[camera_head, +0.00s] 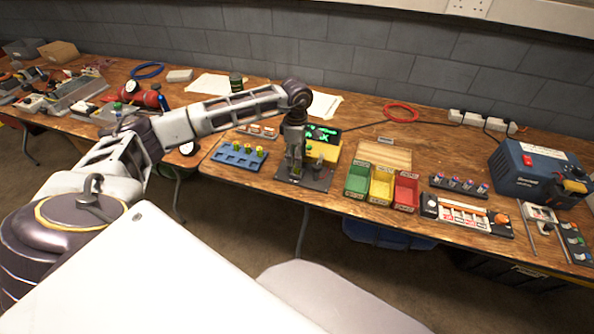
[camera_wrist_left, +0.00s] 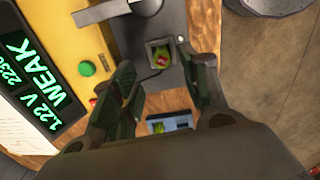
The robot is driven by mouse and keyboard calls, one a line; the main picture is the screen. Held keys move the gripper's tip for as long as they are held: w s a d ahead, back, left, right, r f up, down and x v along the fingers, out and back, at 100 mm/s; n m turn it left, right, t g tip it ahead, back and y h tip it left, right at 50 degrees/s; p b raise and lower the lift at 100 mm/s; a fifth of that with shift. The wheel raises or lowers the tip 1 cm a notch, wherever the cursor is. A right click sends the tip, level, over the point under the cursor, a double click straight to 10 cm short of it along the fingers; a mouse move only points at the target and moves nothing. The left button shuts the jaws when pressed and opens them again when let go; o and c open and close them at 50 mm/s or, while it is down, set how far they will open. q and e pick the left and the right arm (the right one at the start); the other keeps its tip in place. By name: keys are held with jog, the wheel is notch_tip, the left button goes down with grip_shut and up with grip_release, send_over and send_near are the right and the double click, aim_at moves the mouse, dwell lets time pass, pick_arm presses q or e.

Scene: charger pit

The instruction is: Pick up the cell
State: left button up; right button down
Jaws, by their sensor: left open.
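The yellow tester (camera_wrist_left: 88,30) has a black screen (camera_wrist_left: 32,82) reading "1.22 V WEAK" in green. A dark plate beside it has a square well with a green and yellow cell (camera_wrist_left: 160,56) in it. My left gripper (camera_wrist_left: 167,72) is open, with its fingers apart on either side below the cell in the left wrist view; the cell is not gripped. In the head view my left gripper (camera_head: 294,170) is over the dark plate (camera_head: 318,184) and hides the cell. My right gripper is not in view.
A blue tray (camera_head: 226,158) with several cells lies left of the gripper. Green (camera_head: 357,184), yellow (camera_head: 381,188) and red (camera_head: 405,193) bins stand to the right. A rack of cells (camera_head: 459,187), a charger strip (camera_head: 466,216) and a blue power unit (camera_head: 530,172) are farther right.

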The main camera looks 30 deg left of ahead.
aim_at(297, 170)
pick_arm(q)
jog(key=shift+s+d+f, duration=0.15)
jog(key=shift+f, duration=2)
grip_shut()
